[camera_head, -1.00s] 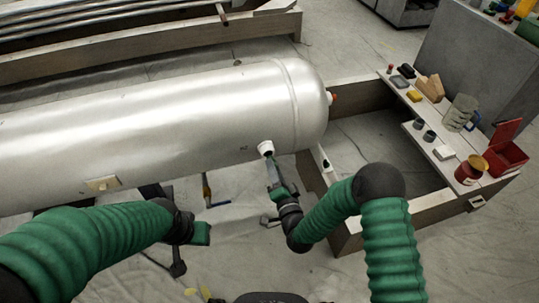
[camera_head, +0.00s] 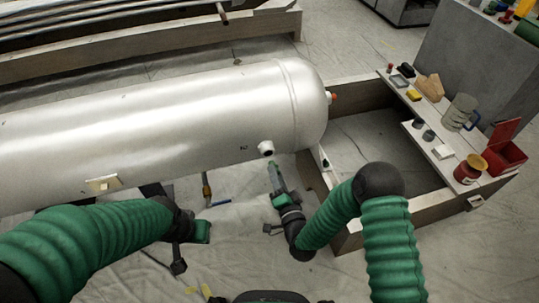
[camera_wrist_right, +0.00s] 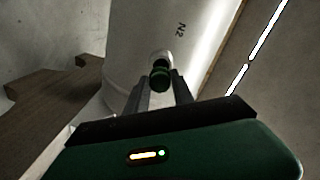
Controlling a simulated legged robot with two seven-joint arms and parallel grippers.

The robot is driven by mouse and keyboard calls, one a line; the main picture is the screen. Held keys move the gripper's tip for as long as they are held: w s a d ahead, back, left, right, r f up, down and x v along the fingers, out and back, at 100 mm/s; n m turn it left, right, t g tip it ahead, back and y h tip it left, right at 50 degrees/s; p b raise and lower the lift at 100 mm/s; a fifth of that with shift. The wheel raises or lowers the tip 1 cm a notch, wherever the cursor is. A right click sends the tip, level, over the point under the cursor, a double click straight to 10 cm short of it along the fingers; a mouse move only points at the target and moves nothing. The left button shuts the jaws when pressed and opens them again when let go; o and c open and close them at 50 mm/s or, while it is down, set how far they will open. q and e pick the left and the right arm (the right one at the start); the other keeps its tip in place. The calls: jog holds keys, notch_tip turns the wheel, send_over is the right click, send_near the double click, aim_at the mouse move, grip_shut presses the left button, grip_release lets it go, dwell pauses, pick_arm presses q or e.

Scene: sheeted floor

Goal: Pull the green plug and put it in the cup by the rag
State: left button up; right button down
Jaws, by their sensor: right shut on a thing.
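The green plug (camera_wrist_right: 160,77) sits between the fingertips of my right gripper (camera_wrist_right: 158,90) in the right wrist view. That gripper (camera_head: 274,168) is shut on it, just below the white port (camera_head: 266,148) on the silver tank (camera_head: 170,105). The port's dark opening shows in the head view, with a small gap to the fingers. Small grey cups (camera_head: 418,123) stand on the plank at the right, near a pale folded piece (camera_head: 443,152) that may be the rag. My left gripper (camera_head: 190,235) is below the tank; its fingers are unclear.
The plank (camera_head: 468,143) also carries a grey mug (camera_head: 459,112), a red jar (camera_head: 470,168), a red open box (camera_head: 507,152) and wooden blocks (camera_head: 430,87). A wooden frame (camera_head: 420,213) surrounds open floor between tank and plank.

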jog(key=shift+p+v, duration=0.4)
jog(key=shift+v, duration=1.35)
